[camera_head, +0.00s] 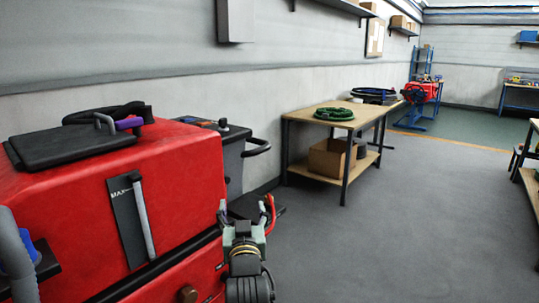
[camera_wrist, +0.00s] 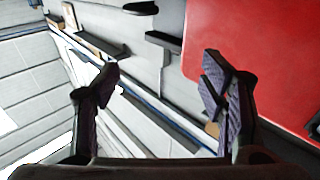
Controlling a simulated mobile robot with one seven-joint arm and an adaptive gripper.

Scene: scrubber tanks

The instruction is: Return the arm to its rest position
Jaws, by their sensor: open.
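My gripper (camera_head: 246,212) is at the lower middle of the head view, beside the right end of the red scrubber machine (camera_head: 190,165). In the wrist view my gripper (camera_wrist: 160,82) is open, with its two dark fingers wide apart and nothing between them. The red body of the machine (camera_wrist: 270,60) fills the upper right of that view, behind the right finger. The wrist view is tilted and also shows grey wall and shelves. I cannot tell whether the gripper touches the machine.
A black lid (camera_head: 70,140) lies on top of the machine. A dark unit with a handle (camera_head: 232,155) stands behind it. A wooden workbench (camera_head: 300,114) with a green hose coil (camera_head: 334,114) stands along the wall. The grey floor (camera_head: 400,230) to the right is clear.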

